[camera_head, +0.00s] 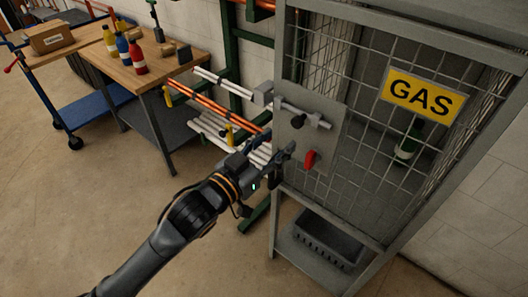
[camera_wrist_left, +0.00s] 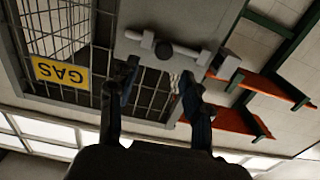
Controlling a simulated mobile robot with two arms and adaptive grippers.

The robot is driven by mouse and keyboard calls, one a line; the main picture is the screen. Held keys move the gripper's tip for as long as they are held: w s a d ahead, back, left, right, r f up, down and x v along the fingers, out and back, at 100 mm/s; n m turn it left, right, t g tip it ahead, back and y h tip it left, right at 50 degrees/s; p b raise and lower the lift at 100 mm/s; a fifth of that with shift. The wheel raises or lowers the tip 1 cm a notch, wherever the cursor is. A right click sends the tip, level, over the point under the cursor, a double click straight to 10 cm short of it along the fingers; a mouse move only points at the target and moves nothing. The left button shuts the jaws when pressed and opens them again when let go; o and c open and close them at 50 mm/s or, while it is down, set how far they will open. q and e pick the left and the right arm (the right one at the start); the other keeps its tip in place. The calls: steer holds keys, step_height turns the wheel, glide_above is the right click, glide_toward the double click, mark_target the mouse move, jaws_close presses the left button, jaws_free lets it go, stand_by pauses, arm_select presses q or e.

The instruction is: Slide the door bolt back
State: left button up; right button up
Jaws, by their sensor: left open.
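The door bolt (camera_head: 311,116) is a grey bar with a black knob (camera_head: 298,121), lying across a grey plate (camera_head: 330,142) on the mesh cage door. Its left end is at a block (camera_head: 263,94) on the frame. My left gripper (camera_head: 280,153) is below and left of the knob, near the plate's lower left edge. In the left wrist view, the picture is upside down; the bolt bar (camera_wrist_left: 192,54) and knob (camera_wrist_left: 164,49) show beyond my open, empty fingers (camera_wrist_left: 158,88). The knob is not between the fingertips. My right gripper is not in view.
A red handle (camera_head: 310,159) sits on the plate below the bolt. The cage bears a yellow GAS sign (camera_head: 422,97) and holds a green bottle (camera_head: 410,140); a grey crate (camera_head: 330,238) sits below. Pipes (camera_head: 215,100) and a wooden bench (camera_head: 150,70) stand left. Floor in front is clear.

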arm_select(q)
steer(key=v, duration=0.4)
steer(key=shift+s, duration=0.1)
stand_by(0.3)
